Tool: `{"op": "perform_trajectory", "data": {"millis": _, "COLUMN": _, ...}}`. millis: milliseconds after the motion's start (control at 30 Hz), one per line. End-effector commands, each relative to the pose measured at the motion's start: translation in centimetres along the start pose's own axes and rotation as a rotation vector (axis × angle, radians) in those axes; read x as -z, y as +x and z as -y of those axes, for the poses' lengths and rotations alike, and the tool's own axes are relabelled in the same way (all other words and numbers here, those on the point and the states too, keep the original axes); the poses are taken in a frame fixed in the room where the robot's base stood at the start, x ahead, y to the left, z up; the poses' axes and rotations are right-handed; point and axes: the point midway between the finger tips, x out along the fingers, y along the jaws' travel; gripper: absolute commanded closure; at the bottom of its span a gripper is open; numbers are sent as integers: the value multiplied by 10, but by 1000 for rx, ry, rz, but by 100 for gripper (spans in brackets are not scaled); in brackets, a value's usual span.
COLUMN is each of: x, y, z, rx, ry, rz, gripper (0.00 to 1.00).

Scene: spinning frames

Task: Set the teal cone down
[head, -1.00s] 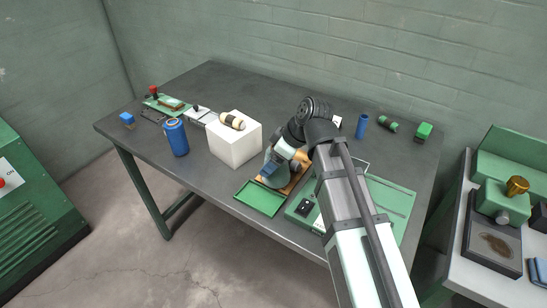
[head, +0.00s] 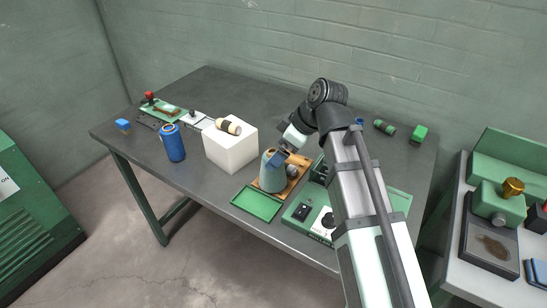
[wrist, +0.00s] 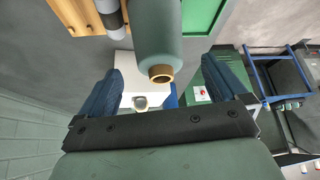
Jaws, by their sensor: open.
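The teal cone (head: 271,177) stands upright at the left side of the wooden board (head: 300,178), just behind the green tray (head: 258,203). In the wrist view the cone (wrist: 157,32) shows its tan-ringed tip between my fingers. My gripper (head: 283,154) is at the cone's top, and its blue fingers are spread in the wrist view (wrist: 163,84) with gaps on both sides of the tip. The cone's base is partly hidden, so I cannot tell whether it sits wholly on the board.
A grey piece (head: 292,171) stands on the board right of the cone. A white block (head: 229,150) with a cream-and-black cylinder (head: 228,127) and a blue can (head: 173,143) are to the left. A green device with a dial (head: 310,210) is to the right. The table's rear is mostly clear.

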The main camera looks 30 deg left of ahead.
Motion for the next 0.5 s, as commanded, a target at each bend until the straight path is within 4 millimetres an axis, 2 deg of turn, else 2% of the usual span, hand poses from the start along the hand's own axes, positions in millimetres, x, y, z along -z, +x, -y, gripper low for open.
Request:
{"op": "perform_trajectory", "data": {"millis": 33, "x": 0, "y": -10, "z": -1, "rx": -3, "ry": 0, "rz": -1, "gripper": 1}}
{"op": "perform_trajectory", "data": {"millis": 200, "x": 0, "y": -34, "z": -1, "rx": -3, "ry": 0, "rz": -1, "gripper": 1}}
{"op": "perform_trajectory", "data": {"millis": 500, "x": 0, "y": -56, "z": 0, "rx": -1, "ry": 0, "rz": 0, "gripper": 1}}
